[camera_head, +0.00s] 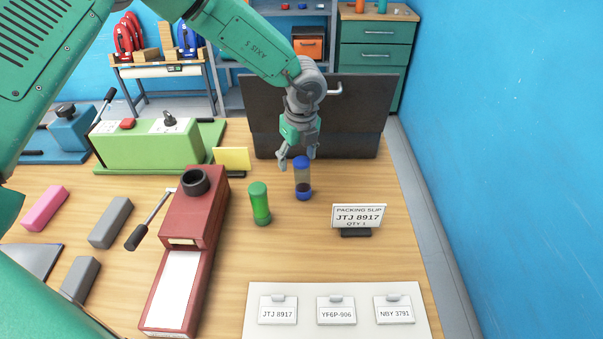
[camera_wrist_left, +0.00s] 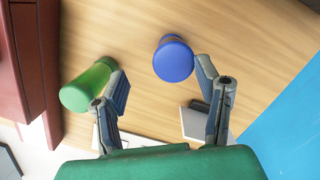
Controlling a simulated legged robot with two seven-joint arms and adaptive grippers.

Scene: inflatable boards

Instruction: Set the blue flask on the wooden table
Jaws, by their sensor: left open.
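The blue flask (camera_head: 303,182) has a blue cap, a clear middle with dark contents and a blue base. It stands upright on the wooden table (camera_head: 300,245). In the left wrist view its blue cap (camera_wrist_left: 174,58) lies just beyond the fingertips, closer to the right-hand finger. My left gripper (camera_head: 297,157) is open and empty, right at the top of the flask; its fingers also show in the wrist view (camera_wrist_left: 161,85). Whether a finger touches the cap I cannot tell. My right gripper is not in view.
A green flask (camera_head: 259,204) stands close by on the left, near the left-hand finger in the wrist view. A red device (camera_head: 205,215) with a lever lies further left. A packing slip sign (camera_head: 358,217) stands to the right. A dark panel (camera_head: 355,115) rises behind.

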